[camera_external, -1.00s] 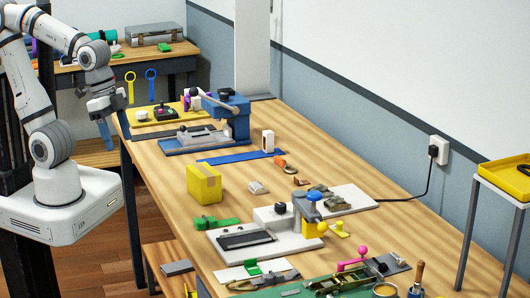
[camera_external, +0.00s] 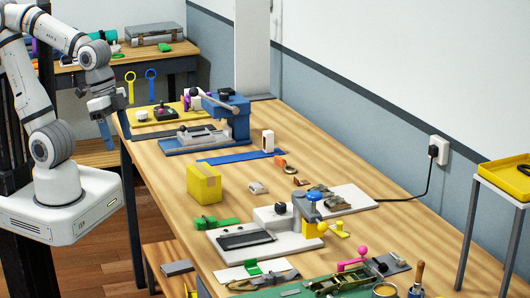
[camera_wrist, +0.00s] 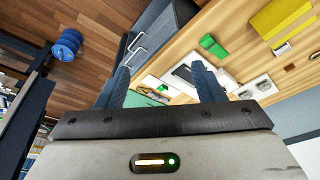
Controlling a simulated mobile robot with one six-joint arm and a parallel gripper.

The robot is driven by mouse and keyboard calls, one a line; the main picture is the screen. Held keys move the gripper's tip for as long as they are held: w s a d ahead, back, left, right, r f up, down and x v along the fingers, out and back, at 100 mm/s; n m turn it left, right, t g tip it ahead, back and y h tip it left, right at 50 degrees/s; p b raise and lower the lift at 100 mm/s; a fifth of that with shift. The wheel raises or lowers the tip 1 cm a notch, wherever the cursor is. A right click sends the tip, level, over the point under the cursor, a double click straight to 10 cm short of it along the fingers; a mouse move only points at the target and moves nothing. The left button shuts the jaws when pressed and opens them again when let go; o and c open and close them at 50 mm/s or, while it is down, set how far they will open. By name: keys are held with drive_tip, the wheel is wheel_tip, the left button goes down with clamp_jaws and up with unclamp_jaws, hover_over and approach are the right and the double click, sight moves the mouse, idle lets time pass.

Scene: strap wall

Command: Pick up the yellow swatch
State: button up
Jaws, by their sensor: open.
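A yellow strip with a ring at its top (camera_external: 131,90) hangs at the front of the back bench; I take it for the yellow swatch. A similar blue strip (camera_external: 151,87) hangs just right of it. My gripper (camera_external: 112,127) is to the left of and below the yellow strip in the external view, apart from it in the picture; the depth between them is unclear. In the wrist view my gripper (camera_wrist: 161,85) has its two blue fingers spread with nothing held between them. I cannot make out the yellow strip in the wrist view.
The long wooden workbench (camera_external: 330,165) is crowded with tools, a yellow box (camera_external: 203,183) and a blue-based press (camera_external: 230,115). The back bench (camera_external: 80,65) carries a grey case (camera_external: 155,35). In the wrist view, a blue spool-like object (camera_wrist: 66,45) is at the upper left.

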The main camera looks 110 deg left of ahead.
drive_tip(key=shift+c, duration=0.2)
drive_tip(key=c, duration=0.4)
drive_tip(key=n+t+b, duration=0.1)
drive_tip(key=b, duration=0.2)
hover_over(338, 222)
drive_tip(key=s, duration=0.3)
wheel_tip(338, 222, down, 18)
drive_tip(key=shift+p+x, duration=0.95)
drive_tip(key=shift+x, duration=2.95)
